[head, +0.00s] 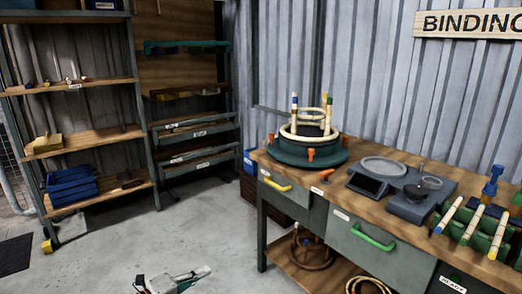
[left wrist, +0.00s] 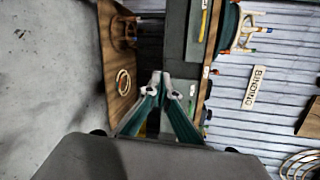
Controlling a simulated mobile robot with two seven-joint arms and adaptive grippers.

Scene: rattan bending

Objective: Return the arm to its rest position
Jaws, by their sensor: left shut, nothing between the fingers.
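My left gripper (head: 192,277) shows at the bottom edge of the head view, low over the grey concrete floor and left of the workbench. In the left wrist view its two green-and-grey fingers (left wrist: 160,76) meet at the tips with nothing between them. The gripper is apart from the bench and shelves. Most of my left arm is outside the head view. My right gripper is in neither view.
The wooden workbench (head: 322,192) on the right carries a green round bending form (head: 290,152), a scale-like device (head: 405,187) and green racks with rattan pieces. Shelves (head: 100,193) stand at the left. The floor (head: 180,235) between them is clear.

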